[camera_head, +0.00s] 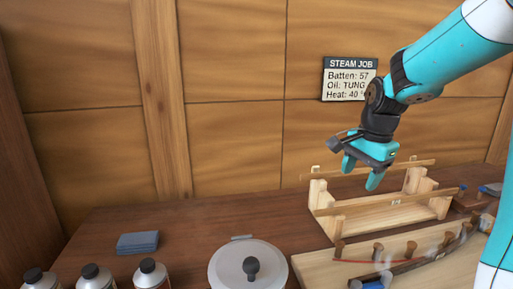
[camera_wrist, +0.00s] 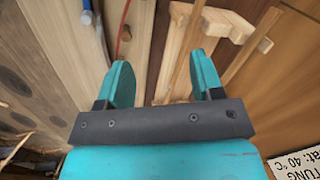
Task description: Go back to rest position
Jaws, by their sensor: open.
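My gripper (camera_head: 362,172) is open, with its two teal fingers apart. In the head view it hangs at the right, above or in front of a pale wooden rack (camera_head: 375,221). The rack holds long thin wooden battens (camera_head: 390,168) across its posts. In the wrist view my gripper (camera_wrist: 160,85) shows nothing between its fingers. The rack (camera_wrist: 228,22) lies beyond the fingertips there, and the gap to it cannot be judged exactly.
A sign (camera_head: 349,79) reading "STEAM JOB" hangs on the wooden wall. A round lidded pot (camera_head: 225,268), several bottles (camera_head: 93,276) and a grey-blue block (camera_head: 138,242) stand on the bench. A board (camera_head: 320,270) with pegs and a dark strip lies front right. The bench's left-middle is clear.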

